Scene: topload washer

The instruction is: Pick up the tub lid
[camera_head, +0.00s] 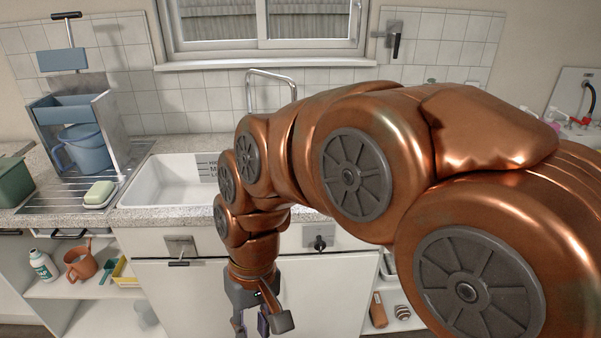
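My gripper (262,322) points down in front of the white cabinet under the sink, at the bottom of the view. Its fingers are apart, with nothing seen between them; the lowest part is cut off by the frame edge. A green tub (14,183) stands on the counter at the far left, partly out of frame. A darker green piece (12,161) lies over its top and looks like a lid; I cannot tell for sure. My gripper is well to the right of and below it, apart from it.
A white sink (160,184) is set in the grey counter. A soap dish (99,196) and a blue jug (84,148) in a metal rack stand left of it. Open shelves below hold a bottle (42,265) and an orange mug (80,263). My arm hides much of the right side.

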